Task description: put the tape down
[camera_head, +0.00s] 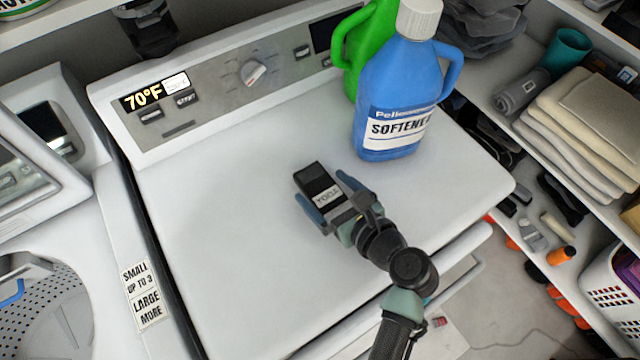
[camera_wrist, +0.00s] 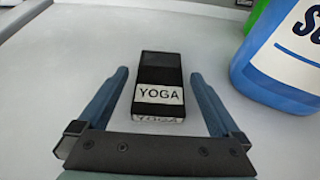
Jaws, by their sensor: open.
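The tape (camera_head: 314,178) is a black cassette-like block with a white label reading "YOGA". It appears to lie flat on the white top of the appliance (camera_head: 220,220), though the head view does not clearly show its underside. My gripper (camera_head: 323,188) is open around the tape, one finger on each side. In the wrist view, the tape (camera_wrist: 160,75) sits between the two blue-grey fingers of my gripper (camera_wrist: 159,76), with a visible gap on both sides. Its labelled end faces the gripper's palm.
A blue softener bottle (camera_head: 397,85) stands right of and behind the tape, with a green jug (camera_head: 372,40) behind it. The control panel (camera_head: 215,95) runs along the back. The appliance top left of the tape is clear. Shelves with folded towels (camera_head: 580,120) are at right.

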